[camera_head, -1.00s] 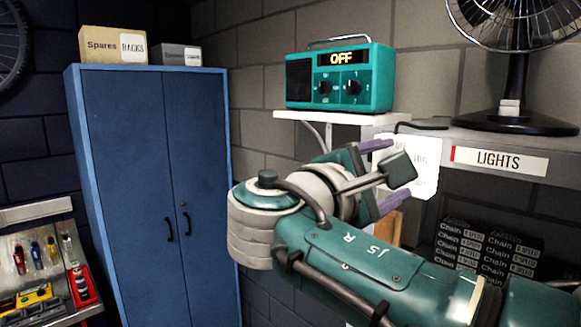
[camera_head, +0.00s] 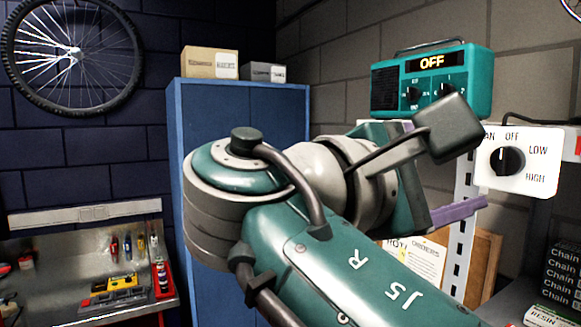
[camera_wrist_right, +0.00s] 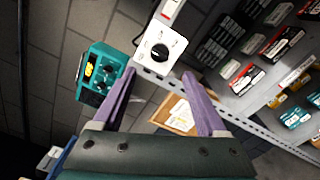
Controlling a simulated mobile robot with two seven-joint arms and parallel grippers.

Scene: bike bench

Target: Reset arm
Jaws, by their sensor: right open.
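My right arm (camera_head: 330,262), green and grey, reaches in from the lower right of the head view with its wrist bent toward the right. My right gripper (camera_wrist_right: 158,76) is open and empty: its two purple fingers stand well apart in the wrist view. In the head view the lower purple finger (camera_head: 458,214) shows beside the shelf post, and the other is mostly hidden behind the wrist camera. The fingers point toward the wall shelf and the white dial panel. My left gripper is not in view.
A teal radio (camera_head: 432,82) reading OFF stands at the back right. A white dial panel (camera_head: 520,160) has its pointer at OFF. A blue cabinet (camera_head: 240,110) stands behind my arm. A workbench (camera_head: 60,250) with tools is at the left. Boxes (camera_wrist_right: 255,70) fill the shelves.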

